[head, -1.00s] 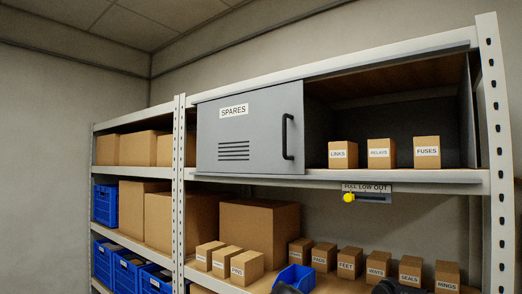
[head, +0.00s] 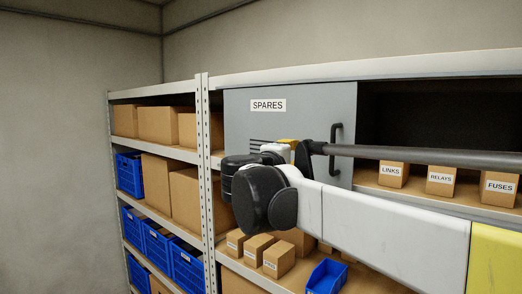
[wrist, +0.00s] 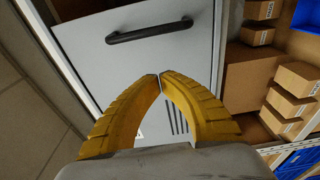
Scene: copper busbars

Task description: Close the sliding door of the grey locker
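The grey sliding door (head: 305,105) with the SPARES label covers the left part of the locker, and the right part stands open. Its black upright bar handle (head: 336,146) is near the door's right edge. My gripper (head: 290,143) is in front of the door, left of the handle, mostly hidden by my wrist. In the wrist view my gripper's yellow fingers (wrist: 159,76) meet at the tips with nothing between them. The handle (wrist: 150,31) lies beyond the fingertips there, apart from them in the picture. The door face (wrist: 125,65) is behind them.
Small boxes LINKS (head: 392,174), RELAYS (head: 440,181) and FUSES (head: 498,189) stand in the open part of the locker. The white rack post (head: 205,150) is left of the door. Small cartons (head: 278,257) and a blue bin (head: 327,276) sit on the shelf below.

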